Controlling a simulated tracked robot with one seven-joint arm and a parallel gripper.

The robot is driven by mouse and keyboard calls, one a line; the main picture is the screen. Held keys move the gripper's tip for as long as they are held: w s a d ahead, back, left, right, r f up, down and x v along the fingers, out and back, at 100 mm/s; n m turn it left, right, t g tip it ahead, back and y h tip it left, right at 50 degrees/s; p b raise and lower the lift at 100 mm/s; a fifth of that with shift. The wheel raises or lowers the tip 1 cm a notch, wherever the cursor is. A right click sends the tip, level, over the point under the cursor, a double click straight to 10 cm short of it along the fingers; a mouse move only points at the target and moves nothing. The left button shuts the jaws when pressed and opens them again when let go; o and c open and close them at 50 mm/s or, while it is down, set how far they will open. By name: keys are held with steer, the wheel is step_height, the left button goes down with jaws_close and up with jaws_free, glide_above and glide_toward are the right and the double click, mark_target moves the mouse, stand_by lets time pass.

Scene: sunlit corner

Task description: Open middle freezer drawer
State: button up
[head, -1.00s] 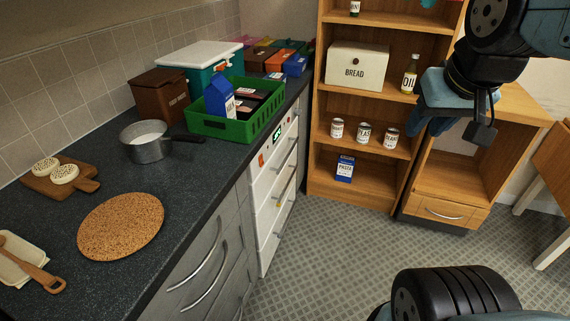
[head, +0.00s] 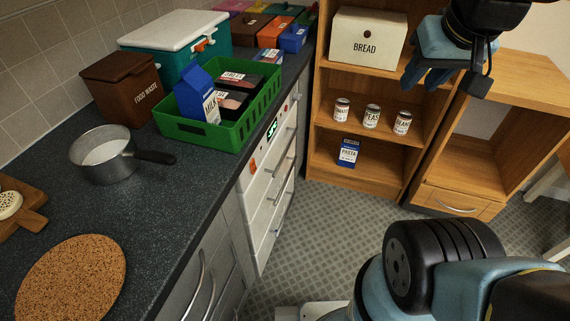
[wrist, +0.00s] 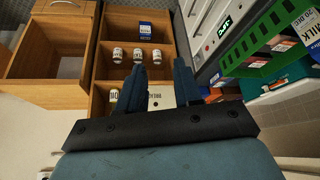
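The white freezer (head: 258,215) is built in under the counter at centre left in the head view, seen at a steep angle. Its front has a small green display (head: 272,129) at the top and several drawers with bar handles stacked below. The middle drawer (head: 266,192) looks flush with the others, though the angle makes this hard to judge. The freezer also shows at the upper right of the wrist view (wrist: 208,45). My gripper (head: 425,78) hangs in front of the wooden shelf, well right of the freezer. Its two blue fingers (wrist: 160,82) are apart with nothing between them.
A green crate (head: 195,134) with a milk carton stands on the dark counter above the freezer. A saucepan (head: 105,160) and cork mat (head: 70,280) lie nearer. A wooden shelf (head: 385,158) with cans stands behind. The tiled floor (head: 325,235) before the freezer is clear.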

steer(key=w+a+f+m+g+y, duration=0.35)
steer(key=w+f+m, duration=0.45)
steer(key=w+f, duration=0.4)
steer(key=w+a+f+m+g+y, duration=0.2)
steer(key=w+f+m+g+y, duration=0.25)
steer(key=w+f+m, duration=0.65)
steer(key=m+t+y, duration=0.7)
steer(key=m+t, duration=0.1)
steer(key=m, duration=1.3)
glide_toward(287, 177)
steer(key=x, duration=1)
steer(key=shift+a+f, duration=0.1)
steer(key=shift+f, duration=0.3)
